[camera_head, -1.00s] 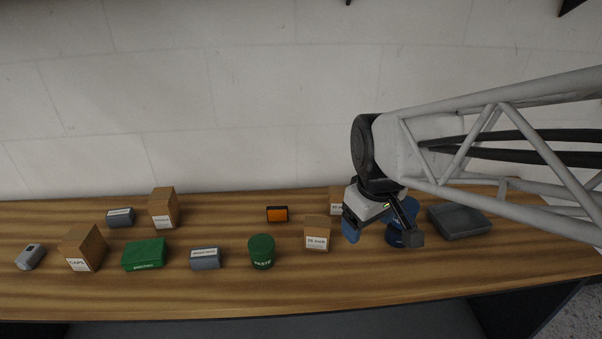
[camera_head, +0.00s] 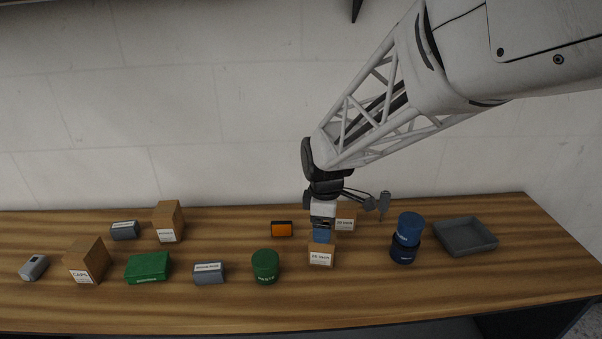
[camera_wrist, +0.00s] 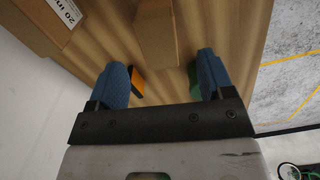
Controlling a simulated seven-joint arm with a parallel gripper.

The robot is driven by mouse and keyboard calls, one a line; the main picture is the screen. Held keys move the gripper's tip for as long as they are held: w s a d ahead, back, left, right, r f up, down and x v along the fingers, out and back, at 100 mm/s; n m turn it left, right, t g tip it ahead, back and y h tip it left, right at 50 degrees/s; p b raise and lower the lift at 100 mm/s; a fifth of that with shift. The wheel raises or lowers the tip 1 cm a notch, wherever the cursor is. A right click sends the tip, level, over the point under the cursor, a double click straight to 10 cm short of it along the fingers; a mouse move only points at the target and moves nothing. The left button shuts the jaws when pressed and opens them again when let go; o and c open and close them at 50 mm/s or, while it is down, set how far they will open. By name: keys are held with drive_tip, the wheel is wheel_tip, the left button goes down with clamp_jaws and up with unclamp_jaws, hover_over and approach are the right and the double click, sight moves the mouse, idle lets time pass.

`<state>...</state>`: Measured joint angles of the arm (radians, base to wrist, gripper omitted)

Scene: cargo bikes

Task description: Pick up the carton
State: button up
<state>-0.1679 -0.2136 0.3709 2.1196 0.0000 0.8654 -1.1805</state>
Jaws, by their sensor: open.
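Several brown cardboard cartons stand on the wooden bench. My gripper (camera_head: 322,235) points down, right above and behind the carton labelled "inch" (camera_head: 320,257) near the bench middle; its blue fingers partly hide that box. In the wrist view my gripper (camera_wrist: 161,72) is open, with a plain brown carton (camera_wrist: 157,38) ahead between the two fingers. I cannot tell whether a finger touches it. A second labelled carton (camera_head: 346,220) stands just behind to the right. A labelled carton also fills the upper left of the wrist view (camera_wrist: 38,22).
To the left are a green tub (camera_head: 265,267), an orange box (camera_head: 282,229), a grey box (camera_head: 209,273), a green case (camera_head: 148,267) and two cartons, "CAPS" (camera_head: 87,261) and another (camera_head: 168,222). To the right are stacked blue tubs (camera_head: 406,240) and a grey tray (camera_head: 467,249).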

sight(322, 245)
drive_tip(key=shift+f, duration=1.25)
drive_tip(key=shift+f, duration=0.1)
drive_tip(key=shift+f, duration=2.5)
drive_tip(key=c, duration=1.1)
drive_tip(key=shift+r, duration=0.15)
